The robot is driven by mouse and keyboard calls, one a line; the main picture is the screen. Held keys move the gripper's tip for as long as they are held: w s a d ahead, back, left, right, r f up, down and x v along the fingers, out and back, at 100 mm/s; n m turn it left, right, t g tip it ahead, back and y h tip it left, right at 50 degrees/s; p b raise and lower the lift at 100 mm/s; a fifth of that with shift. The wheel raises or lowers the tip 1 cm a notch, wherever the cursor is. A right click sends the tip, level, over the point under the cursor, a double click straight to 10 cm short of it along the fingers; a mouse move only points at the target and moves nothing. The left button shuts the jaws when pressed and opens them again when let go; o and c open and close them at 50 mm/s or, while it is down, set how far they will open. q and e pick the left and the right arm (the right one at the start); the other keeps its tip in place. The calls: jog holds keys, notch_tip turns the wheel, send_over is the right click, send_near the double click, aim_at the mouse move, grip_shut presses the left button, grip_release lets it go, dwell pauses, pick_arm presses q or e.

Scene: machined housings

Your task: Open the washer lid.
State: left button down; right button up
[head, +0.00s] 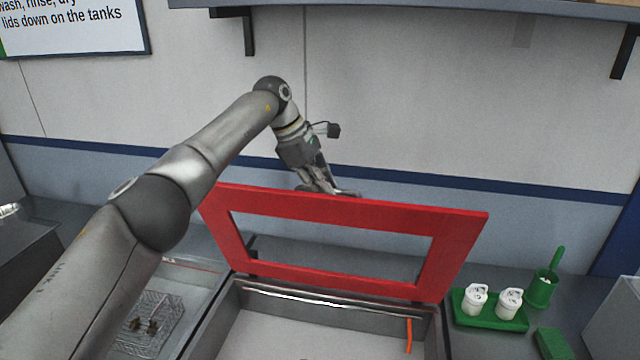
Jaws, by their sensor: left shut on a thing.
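The washer lid (455,255) is a red frame with a large window. It stands raised, steeply tilted, at the back of the washer tank (225,320), whose grey inside shows below it. My left gripper (335,191) is at the lid's upper edge, left of its middle, and is shut on the lid there. The lid's edge partly hides the fingertips, so the exact grip cannot be seen. My right gripper is not in view.
A wire basket (165,312) with small brown parts sits left of the tank. A shelf (400,10) overhangs the wall.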

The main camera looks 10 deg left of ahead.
pick_arm(q)
jog(key=shift+s+a+f, duration=0.1)
jog(key=shift+f, duration=0.5)
jog(key=c, duration=1.7)
grip_release()
jog(key=shift+c, duration=0.2)
jog(key=shift+o, duration=1.3)
jog(key=shift+w+f, duration=0.15)
jog(key=shift+w, duration=0.3)
jog(key=shift+r, duration=0.3)
jog(key=v, duration=1.1)
jog(key=shift+w+r, duration=0.25)
jog(key=shift+w, duration=0.05)
jog(key=shift+f, duration=0.1)
